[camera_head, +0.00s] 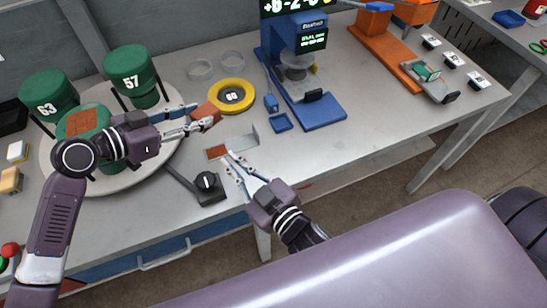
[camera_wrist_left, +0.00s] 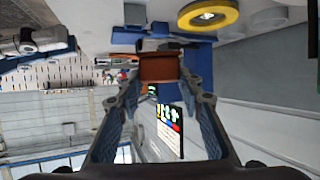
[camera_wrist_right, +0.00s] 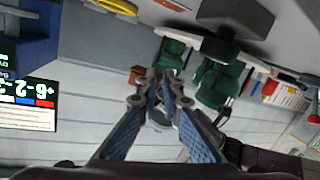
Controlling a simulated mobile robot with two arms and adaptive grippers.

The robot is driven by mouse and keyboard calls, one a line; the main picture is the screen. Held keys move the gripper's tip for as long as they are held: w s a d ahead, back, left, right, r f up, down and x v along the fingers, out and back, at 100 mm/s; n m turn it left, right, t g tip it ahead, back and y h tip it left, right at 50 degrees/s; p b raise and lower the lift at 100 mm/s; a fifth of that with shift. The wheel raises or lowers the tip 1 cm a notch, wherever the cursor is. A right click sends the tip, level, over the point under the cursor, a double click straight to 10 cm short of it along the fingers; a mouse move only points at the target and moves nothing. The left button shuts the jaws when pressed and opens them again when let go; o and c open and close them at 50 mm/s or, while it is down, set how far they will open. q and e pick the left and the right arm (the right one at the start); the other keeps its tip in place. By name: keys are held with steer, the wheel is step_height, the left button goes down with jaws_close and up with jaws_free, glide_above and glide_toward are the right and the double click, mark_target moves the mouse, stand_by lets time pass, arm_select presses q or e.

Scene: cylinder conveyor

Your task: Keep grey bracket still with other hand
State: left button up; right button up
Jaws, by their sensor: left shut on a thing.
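The grey bracket (camera_head: 243,140) is a thin metal piece with an upright tab, lying near the front edge of the table. An orange-brown patch (camera_head: 216,151) shows at its left end. My right gripper (camera_head: 231,156) is at the bracket's front-left side. Its fingertips are close together, also in the right wrist view (camera_wrist_right: 161,80); whether they pinch the bracket is unclear. My left gripper (camera_head: 203,118) is shut on an orange-brown block (camera_head: 207,111), raised behind and left of the bracket. The block sits between the fingertips in the left wrist view (camera_wrist_left: 159,67).
A yellow ring (camera_head: 232,96) marked 60 lies behind the left gripper. A blue device (camera_head: 305,60) stands to the right. Green canisters (camera_head: 132,68) stand on a round plate. The table's right front is clear.

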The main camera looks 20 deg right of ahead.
mark_target(259, 141)
steer(key=d+f+m+h, duration=0.1)
steer(key=d+m, duration=0.1)
steer(key=d, duration=0.1)
steer(key=d+f+m+g+h, duration=0.1)
steer(key=d+f+m, duration=0.1)
steer(key=d, duration=0.1)
steer(key=w+d+f+m+g+h, duration=0.1)
steer(key=d+f+m+h, duration=0.1)
steer(key=d, duration=0.2)
steer(key=shift+h, duration=0.3)
steer(key=x, duration=1.1)
steer(key=shift+w+a+f, duration=0.1)
steer(key=shift+w+f, duration=0.05)
steer(key=shift+w, duration=0.15)
jaws_close()
steer(key=shift+s+f, duration=0.1)
steer(key=shift+f, duration=0.25)
